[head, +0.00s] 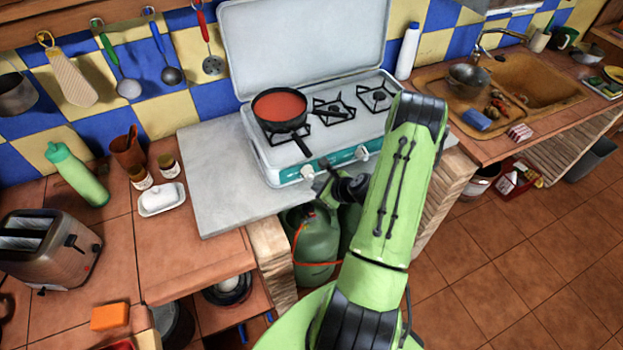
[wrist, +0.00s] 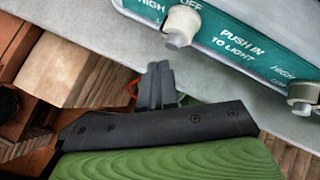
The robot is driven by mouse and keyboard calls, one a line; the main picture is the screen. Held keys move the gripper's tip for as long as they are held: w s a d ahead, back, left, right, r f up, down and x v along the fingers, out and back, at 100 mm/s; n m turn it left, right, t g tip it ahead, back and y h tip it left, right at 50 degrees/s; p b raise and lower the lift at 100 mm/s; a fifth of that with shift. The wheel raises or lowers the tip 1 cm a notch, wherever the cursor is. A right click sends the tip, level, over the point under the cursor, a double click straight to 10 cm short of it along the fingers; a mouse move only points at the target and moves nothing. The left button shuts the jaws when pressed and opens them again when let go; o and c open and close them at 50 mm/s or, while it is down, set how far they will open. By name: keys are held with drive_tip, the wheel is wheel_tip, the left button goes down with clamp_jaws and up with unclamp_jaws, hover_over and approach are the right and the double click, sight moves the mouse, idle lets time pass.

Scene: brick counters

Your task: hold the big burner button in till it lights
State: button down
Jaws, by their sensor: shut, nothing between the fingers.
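The camp stove (head: 262,150) has a teal front panel with pale round knobs. One knob (head: 308,171) is below the pan, and another (head: 361,152) is farther right; my arm hides the panel's right end. In the wrist view, a left knob (wrist: 183,22) and a right knob (wrist: 303,92) flank the words "PUSH IN TO LIGHT". I cannot tell which is the big burner's button. My gripper (wrist: 160,70) is shut and empty, its fingertips below and left of the left knob, apart from it in the picture. In the head view my gripper (head: 325,166) is by the stove front.
A pan of red sauce (head: 280,106) sits on the left burner, its handle toward the front. No flame shows. Green gas bottles (head: 312,240) stand under the counter. A butter dish (head: 162,198) and jars are left of the bare grey slab (head: 215,180).

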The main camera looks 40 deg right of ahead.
idle(0.7)
drive_tip(key=shift+w+d, duration=0.1)
drive_tip(key=shift+w, duration=0.3)
drive_tip(key=shift+w+d, duration=0.1)
drive_tip(key=shift+w, duration=0.3)
idle(1.3)
idle(0.9)
drive_tip(key=shift+s+a, duration=0.2)
drive_tip(key=shift+s, duration=0.6)
drive_tip(key=s+b, duration=0.1)
drive_tip(key=s, duration=0.1)
drive_tip(key=s+a+b, duration=0.1)
drive_tip(key=s, duration=0.2)
drive_tip(key=shift+a, duration=0.2)
drive_tip(key=shift+w, duration=0.1)
